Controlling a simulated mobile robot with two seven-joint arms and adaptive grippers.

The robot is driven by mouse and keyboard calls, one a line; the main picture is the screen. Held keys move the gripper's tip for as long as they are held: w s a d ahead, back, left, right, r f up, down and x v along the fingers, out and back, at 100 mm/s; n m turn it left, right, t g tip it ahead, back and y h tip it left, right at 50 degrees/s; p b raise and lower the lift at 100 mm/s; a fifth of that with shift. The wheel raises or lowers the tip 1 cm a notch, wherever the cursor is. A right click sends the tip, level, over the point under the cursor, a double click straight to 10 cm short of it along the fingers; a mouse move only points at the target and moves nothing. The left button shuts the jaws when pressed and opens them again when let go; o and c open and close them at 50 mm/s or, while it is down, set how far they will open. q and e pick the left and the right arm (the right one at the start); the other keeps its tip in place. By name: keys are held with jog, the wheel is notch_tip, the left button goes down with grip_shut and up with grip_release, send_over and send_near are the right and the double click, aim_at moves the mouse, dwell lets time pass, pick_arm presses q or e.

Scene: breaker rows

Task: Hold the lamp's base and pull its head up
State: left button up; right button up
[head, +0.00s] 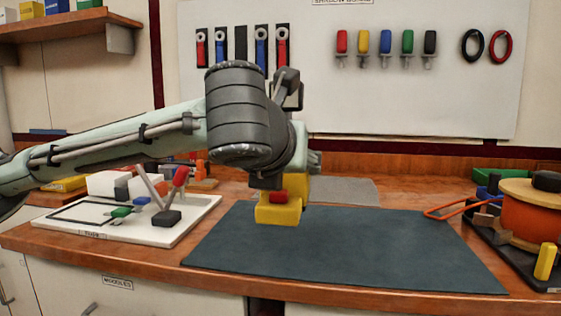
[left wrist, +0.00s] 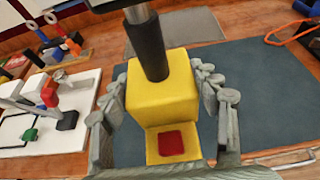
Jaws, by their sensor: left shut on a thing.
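The lamp's yellow base (head: 278,213) stands on the dark mat, with a red square pad on its low front step. In the left wrist view the yellow base (left wrist: 162,97) fills the space between my left fingers, with the red pad (left wrist: 171,143) in front. A black sleeve (left wrist: 151,47) and a grey rod rise from the yellow block; their upper end is cut off, so I cannot make out the lamp's head. My left gripper (left wrist: 163,80) is shut on the base, one finger on each side. In the head view my arm hides most of the lamp. My right gripper is not in view.
The dark mat (head: 370,250) is mostly clear. A white tray (head: 190,228) with small parts lies left. A black tray (head: 540,278) with an orange spool (head: 530,215) is right. A grey pad (head: 345,190) lies behind. A tool board (head: 420,100) hangs at the back.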

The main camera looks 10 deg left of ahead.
pick_arm(q)
jog(key=shift+w+d+f+b, duration=0.4)
jog(key=shift+w+d+f, duration=0.45)
jog(key=shift+d+f, duration=0.6)
jog(key=shift+w+d+f+b, duration=0.4)
jog(key=shift+w+d+f, duration=0.4)
jog(key=shift+d+f, duration=0.6)
jog(key=shift+w+d+f+b, duration=0.4)
jog(key=shift+w+d+f, duration=0.45)
jog(key=shift+d+f, duration=0.6)
jog(key=shift+f, duration=0.1)
jog(key=shift+p, duration=0.3)
jog(key=shift+f, duration=0.1)
jog(key=shift+f, duration=0.15)
dwell(0.6)
